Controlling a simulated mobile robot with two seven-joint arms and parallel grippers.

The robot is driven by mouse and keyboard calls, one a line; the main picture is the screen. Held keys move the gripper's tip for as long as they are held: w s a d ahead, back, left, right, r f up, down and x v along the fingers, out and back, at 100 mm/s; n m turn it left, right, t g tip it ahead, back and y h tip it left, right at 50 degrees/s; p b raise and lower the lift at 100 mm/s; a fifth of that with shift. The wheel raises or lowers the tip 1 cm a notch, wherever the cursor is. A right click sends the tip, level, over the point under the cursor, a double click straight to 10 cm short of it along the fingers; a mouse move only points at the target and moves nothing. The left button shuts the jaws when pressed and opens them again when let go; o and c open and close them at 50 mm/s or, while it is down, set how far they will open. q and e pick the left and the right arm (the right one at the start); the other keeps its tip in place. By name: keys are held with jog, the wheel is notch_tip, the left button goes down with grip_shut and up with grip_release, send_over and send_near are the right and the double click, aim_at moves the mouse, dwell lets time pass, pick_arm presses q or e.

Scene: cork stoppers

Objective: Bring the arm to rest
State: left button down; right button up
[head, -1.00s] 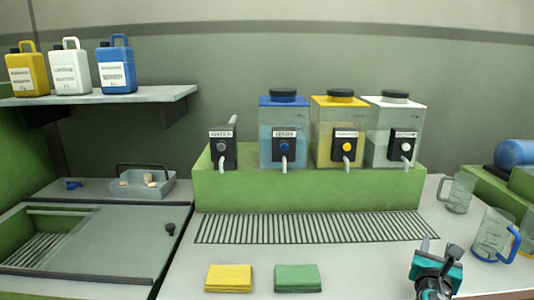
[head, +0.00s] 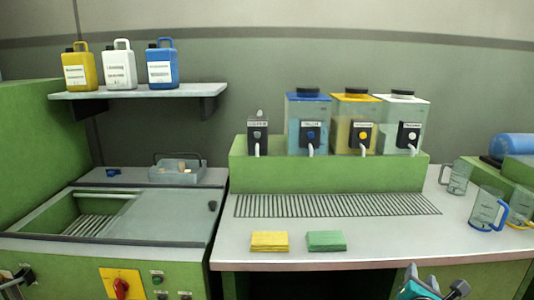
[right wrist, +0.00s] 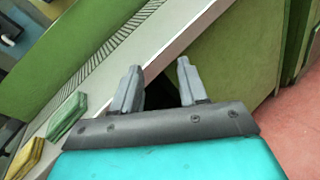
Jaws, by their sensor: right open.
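My right gripper (head: 435,280) is at the bottom edge of the head view, in front of the counter's front edge, and most of its arm is out of frame. In the right wrist view its two grey fingers (right wrist: 157,75) stand apart with nothing between them. Beyond them are the counter edge and a green cabinet front. My left gripper is not seen. Pale cork stoppers (head: 182,167) lie in a grey handled tray (head: 178,178) on the left.
The counter (head: 390,238) holds a yellow cloth (head: 269,241), a green cloth (head: 325,240) and a drain grille (head: 335,205). Dispensers stand on a green block (head: 330,178) behind. Glass jugs (head: 486,208) stand at the right. Three jugs sit on a shelf (head: 140,91).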

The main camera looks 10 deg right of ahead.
jog(key=s+a+f+m+g+y, duration=0.1)
jog(key=s+a+f+m+y, duration=0.4)
jog(key=f, duration=0.3)
jog(key=s+a+f+m+g+y, duration=0.1)
jog(key=s+a+f+m+y, duration=0.2)
jog(key=s+a+m, duration=0.4)
jog(key=s+a+f+m+y, duration=0.2)
jog(key=s+a+m+y, duration=0.1)
jog(key=s+a+m, duration=0.5)
jog(key=a+m, duration=0.2)
jog(key=a, duration=0.1)
jog(key=shift+s+a+f+g, duration=0.15)
jog(key=shift+a+f+g, duration=0.05)
jog(key=shift+f+g, duration=0.2)
jog(key=shift+d, duration=0.1)
